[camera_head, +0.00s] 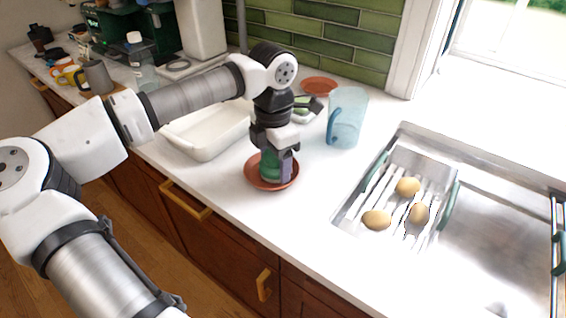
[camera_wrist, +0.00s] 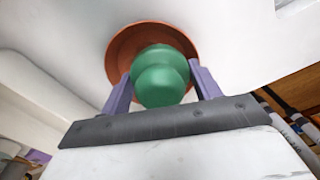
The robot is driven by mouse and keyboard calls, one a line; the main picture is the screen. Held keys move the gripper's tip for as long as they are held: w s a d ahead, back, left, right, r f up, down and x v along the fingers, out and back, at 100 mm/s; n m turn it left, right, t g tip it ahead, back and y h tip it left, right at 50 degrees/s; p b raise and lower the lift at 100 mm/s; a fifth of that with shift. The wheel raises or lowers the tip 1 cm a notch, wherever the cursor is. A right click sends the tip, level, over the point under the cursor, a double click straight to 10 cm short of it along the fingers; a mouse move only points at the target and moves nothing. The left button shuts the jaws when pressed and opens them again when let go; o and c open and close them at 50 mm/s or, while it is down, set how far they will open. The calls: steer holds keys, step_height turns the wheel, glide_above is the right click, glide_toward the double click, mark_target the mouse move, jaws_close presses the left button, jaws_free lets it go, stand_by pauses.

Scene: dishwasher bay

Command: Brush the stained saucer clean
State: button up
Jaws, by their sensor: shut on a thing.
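A terracotta-coloured saucer (camera_head: 258,182) lies on the white counter near its front edge. In the wrist view the saucer (camera_wrist: 119,47) shows behind a round green thing (camera_wrist: 160,82), which I take to be the brush. My gripper (camera_head: 278,166) points down over the saucer with its purple fingers on either side of the green brush (camera_head: 268,166), shut on it. The brush's lower end is in or just over the saucer; I cannot tell whether it touches. Much of the saucer's inside is hidden, and no stain can be made out.
A second terracotta saucer (camera_head: 319,85) lies at the back by the tiles. A white tray (camera_head: 207,143) is left of my gripper, and a blue pitcher (camera_head: 348,120) stands to the right. Further right, a colander (camera_head: 359,205) with potatoes sits over the sink (camera_head: 497,235).

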steer(key=shift+a, duration=0.1)
steer(key=shift+r+p, duration=1.6)
steer(key=shift+r, duration=1.4)
steer(key=shift+r+p, duration=0.8)
steer(key=shift+r, duration=0.75)
